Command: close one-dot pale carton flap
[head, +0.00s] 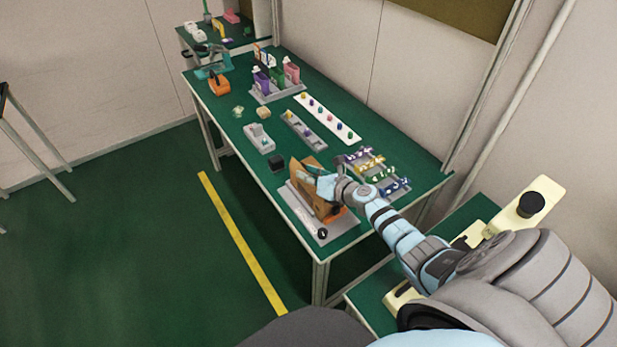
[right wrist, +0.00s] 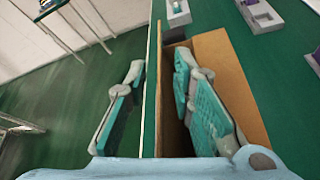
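The open brown carton (head: 322,207) sits on a pale grey tray (head: 304,216) near the table's front edge. In the right wrist view its tan panel (right wrist: 238,85) and dark inside show on the right. A thin upright panel edge (right wrist: 152,95), seen nearly edge-on, runs between my right gripper's fingers; it looks like a flap or wall. My right gripper (head: 323,185) is at the carton's top. Its fingers are apart in the right wrist view (right wrist: 162,98), one outside the panel and one over the carton's opening. I cannot tell whether either touches. My left gripper is out of view.
A small black block (head: 276,163) stands just behind the carton. Trays with yellow and blue parts (head: 368,166) lie close to its right, beside my right arm. A white strip with coloured knobs (head: 327,118) lies farther back. Open floor is left of the table.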

